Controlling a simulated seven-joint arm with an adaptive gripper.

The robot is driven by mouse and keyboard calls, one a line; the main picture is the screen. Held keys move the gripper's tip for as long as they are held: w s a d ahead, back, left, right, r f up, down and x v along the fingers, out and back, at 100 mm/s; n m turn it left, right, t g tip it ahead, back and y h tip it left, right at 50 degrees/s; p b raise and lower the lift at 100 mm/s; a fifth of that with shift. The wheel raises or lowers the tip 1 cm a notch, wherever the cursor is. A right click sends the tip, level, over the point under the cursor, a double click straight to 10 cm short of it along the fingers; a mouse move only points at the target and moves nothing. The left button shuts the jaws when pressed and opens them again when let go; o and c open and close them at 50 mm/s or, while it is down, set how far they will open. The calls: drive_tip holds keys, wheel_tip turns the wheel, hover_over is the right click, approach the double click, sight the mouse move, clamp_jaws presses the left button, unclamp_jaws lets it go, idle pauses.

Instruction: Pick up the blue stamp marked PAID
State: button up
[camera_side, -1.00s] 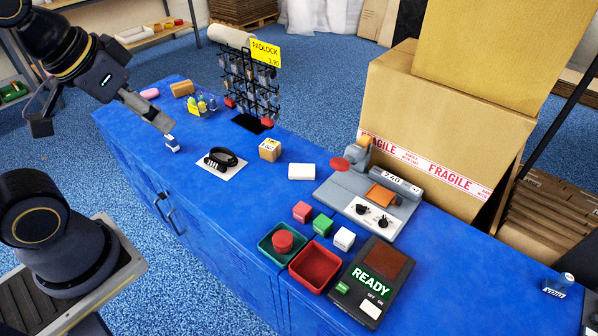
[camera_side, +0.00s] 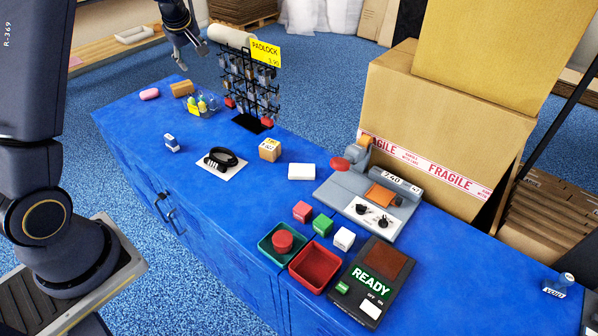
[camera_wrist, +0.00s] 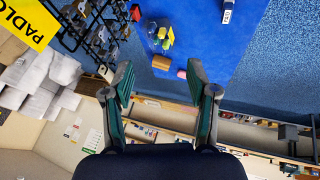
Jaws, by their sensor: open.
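A small blue and white stamp (camera_side: 172,143) stands on the left part of the blue counter. In the wrist view, a stamp with dark lettering (camera_wrist: 228,12) shows at the top edge; its word is too small to read surely. Another blue-topped stamp (camera_side: 560,285) stands at the far right end of the counter, its lettering also unclear. My gripper (camera_side: 191,55) is raised beyond the counter's back left, beside the padlock rack and well away from both stamps. In the wrist view, its two fingers (camera_wrist: 160,78) are apart with nothing between them.
The padlock rack (camera_side: 248,85) stands close to the right of my gripper. A pink bar (camera_side: 149,94), tan block (camera_side: 183,88) and yellow-capped bottles (camera_side: 203,105) lie nearby. A black strap on a white card (camera_side: 222,160) lies right of the left stamp. Large cartons (camera_side: 440,125) stand behind the counter.

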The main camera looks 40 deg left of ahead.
drive_tip(key=s+a+f+g, duration=0.2)
drive_tip(key=a+f, duration=0.5)
drive_tip(key=f, duration=0.3)
drive_tip(key=n+g, duration=0.1)
drive_tip(key=g, duration=0.1)
approach(170, 138)
drive_tip(key=x, duration=0.6)
drive_tip(key=shift+w+d+f, duration=0.1)
drive_tip(key=shift+w, duration=0.25)
drive_tip(key=x, duration=0.5)
drive_tip(key=shift+s+a+f, duration=0.2)
drive_tip(key=shift+s+a, duration=0.05)
drive_tip(key=shift+a, duration=0.05)
drive_tip(key=shift+c, duration=0.2)
clamp_jaws()
